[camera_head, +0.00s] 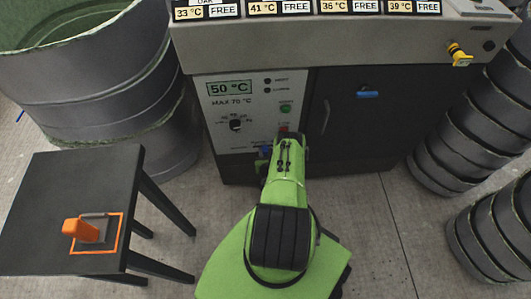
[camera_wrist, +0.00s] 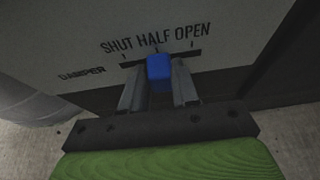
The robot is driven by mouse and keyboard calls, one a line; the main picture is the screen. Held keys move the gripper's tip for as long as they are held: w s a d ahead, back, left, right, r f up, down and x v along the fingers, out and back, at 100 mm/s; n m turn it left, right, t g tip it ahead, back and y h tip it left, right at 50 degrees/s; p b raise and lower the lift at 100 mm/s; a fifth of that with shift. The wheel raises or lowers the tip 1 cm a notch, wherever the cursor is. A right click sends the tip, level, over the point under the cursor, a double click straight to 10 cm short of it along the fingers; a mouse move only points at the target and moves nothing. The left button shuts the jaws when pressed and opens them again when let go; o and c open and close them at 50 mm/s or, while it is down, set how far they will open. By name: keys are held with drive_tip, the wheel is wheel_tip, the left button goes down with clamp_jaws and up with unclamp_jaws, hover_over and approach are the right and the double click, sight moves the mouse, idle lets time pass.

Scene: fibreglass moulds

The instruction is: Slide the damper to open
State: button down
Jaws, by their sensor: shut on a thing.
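The damper is a blue knob (camera_wrist: 158,68) on a dark horizontal slot (camera_wrist: 195,53) in the pale panel. Marks above the slot read SHUT, HALF and OPEN from left to right. The knob stands at about the HALF mark. My gripper (camera_wrist: 158,82) is shut on the knob, with one grey finger on each side of it. In the head view, my green arm reaches the lower part of the control panel (camera_head: 243,97) and hides most of the gripper and slot.
A yellow valve (camera_head: 459,55) is at upper right. A black table (camera_head: 55,195) with an orange-handled tool (camera_head: 82,231) stands left. Round moulds (camera_head: 440,150) are stacked right; a large drum (camera_head: 85,85) stands left.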

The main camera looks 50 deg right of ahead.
drive_tip(key=shift+s+d, duration=1.45)
drive_tip(key=shift+s, duration=0.2)
drive_tip(key=c, duration=0.8)
unclamp_jaws()
drive_tip(key=shift+s, duration=0.1)
drive_tip(key=shift+c, duration=0.2)
